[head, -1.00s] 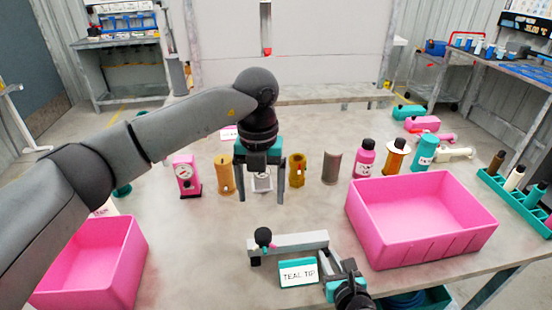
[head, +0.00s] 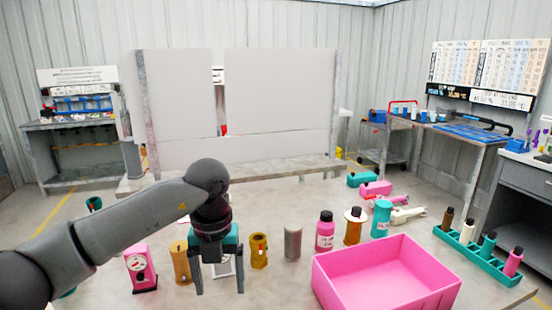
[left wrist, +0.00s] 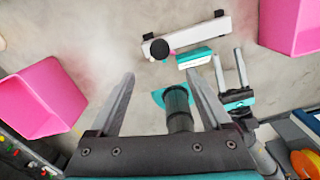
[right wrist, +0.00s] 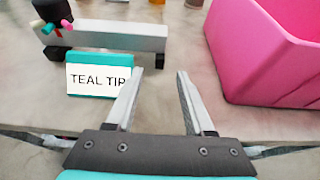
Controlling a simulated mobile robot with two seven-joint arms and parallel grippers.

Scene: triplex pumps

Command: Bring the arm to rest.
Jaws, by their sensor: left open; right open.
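My left gripper (head: 219,287) points down over the bench in the head view. Its jaws (left wrist: 160,66) are open and empty in the left wrist view. My right gripper (right wrist: 160,72) is open and empty, low over the front of the bench, with its fingers pointing at the space between the "TEAL TIP" card and the pink bin. It also shows in the left wrist view (left wrist: 228,56), but is out of the head view. The "TEAL TIP" card (right wrist: 98,80) stands before a grey bar (right wrist: 120,38) with a dark round-ended piece (right wrist: 52,10) on its left end.
A pink bin (head: 385,292) stands front right on the bench. A pink gauge (head: 140,268), brown cylinders (head: 181,262), a pink bottle (head: 325,232) and a teal cylinder (head: 381,218) stand in a row. A teal rack (head: 480,262) is at the right. Pale panels (head: 280,105) stand behind.

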